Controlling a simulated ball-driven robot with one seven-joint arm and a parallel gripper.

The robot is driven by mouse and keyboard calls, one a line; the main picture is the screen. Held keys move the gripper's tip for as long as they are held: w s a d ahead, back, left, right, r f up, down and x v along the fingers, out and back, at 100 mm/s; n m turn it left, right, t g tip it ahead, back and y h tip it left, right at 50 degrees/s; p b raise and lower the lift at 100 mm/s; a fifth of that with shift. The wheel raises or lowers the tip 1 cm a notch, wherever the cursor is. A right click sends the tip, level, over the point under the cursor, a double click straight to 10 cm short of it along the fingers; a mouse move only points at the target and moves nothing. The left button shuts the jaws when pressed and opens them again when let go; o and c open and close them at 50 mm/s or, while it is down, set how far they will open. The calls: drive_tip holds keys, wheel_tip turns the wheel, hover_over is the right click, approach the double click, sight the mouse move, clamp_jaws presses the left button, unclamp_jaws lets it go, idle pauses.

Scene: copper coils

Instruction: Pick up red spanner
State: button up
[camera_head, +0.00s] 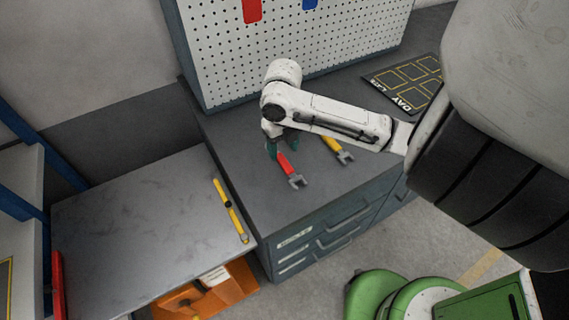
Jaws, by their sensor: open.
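A red spanner (286,163) with a grey open-jaw head lies on the dark grey cabinet top (250,192), its head toward the front. My gripper (280,149), with dark green fingers, is pointed down at the far end of the red handle. The gripper is open, with a finger on either side of the handle's end as far as I can see. I cannot tell whether the fingers touch it. The handle's far end is partly hidden by the gripper.
A yellow spanner (334,146) lies close to the right, partly under my arm. A pegboard (290,45) stands behind. A black marked mat (408,80) lies at the back right. A yellow tool (230,208) lies on the lower bench (140,225) at left. Drawers (325,240) face the front.

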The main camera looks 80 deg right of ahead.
sight(285, 163)
drive_tip(key=shift+s+f+p, duration=0.15)
drive_tip(key=shift+f+p, duration=0.2)
drive_tip(key=shift+f, duration=1.15)
drive_tip(key=shift+s+f+p, duration=0.1)
drive_tip(key=shift+f+p, duration=0.25)
drive_tip(key=shift+f, duration=1.15)
drive_tip(key=shift+d, duration=0.1)
clamp_jaws()
